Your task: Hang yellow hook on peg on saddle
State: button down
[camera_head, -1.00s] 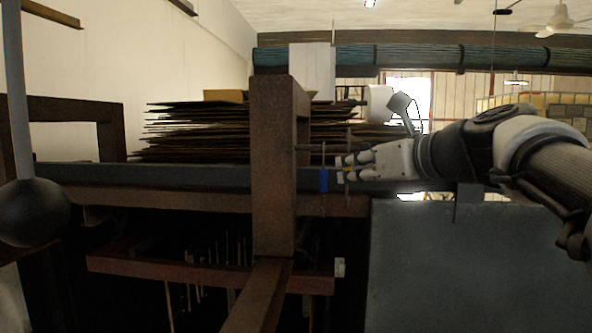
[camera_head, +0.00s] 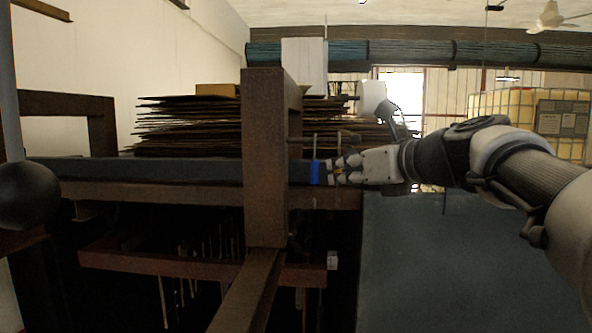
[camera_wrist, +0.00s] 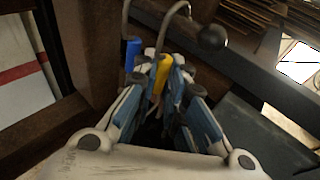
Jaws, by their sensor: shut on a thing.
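The yellow hook (camera_wrist: 162,75) is between the fingers of my gripper (camera_wrist: 158,100), which is shut on its yellow sleeve. Its grey wire rises above the fingers and bends over at the top in the wrist view. A dark peg (camera_head: 301,140) sticks out to the right from the brown post, with a ball end (camera_head: 355,139); the ball also shows in the wrist view (camera_wrist: 211,37). The hook's wire is close to the peg; I cannot tell whether they touch. In the head view, my gripper (camera_head: 332,171) is just below the peg. The saddle is not clearly distinguishable.
A blue-sleeved hook (camera_head: 315,172) hangs close to the left of my gripper; it also shows in the wrist view (camera_wrist: 132,54). The brown post (camera_head: 264,160) stands further left. A dark rail (camera_head: 150,170) and stacked sheets (camera_head: 190,125) lie behind.

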jog(key=shift+w+f, duration=0.1)
jog(key=shift+f, duration=0.1)
jog(key=c, duration=1.6)
grip_release()
jog(key=shift+o, duration=0.2)
jog(key=v, duration=0.7)
jog(key=shift+s, duration=0.25)
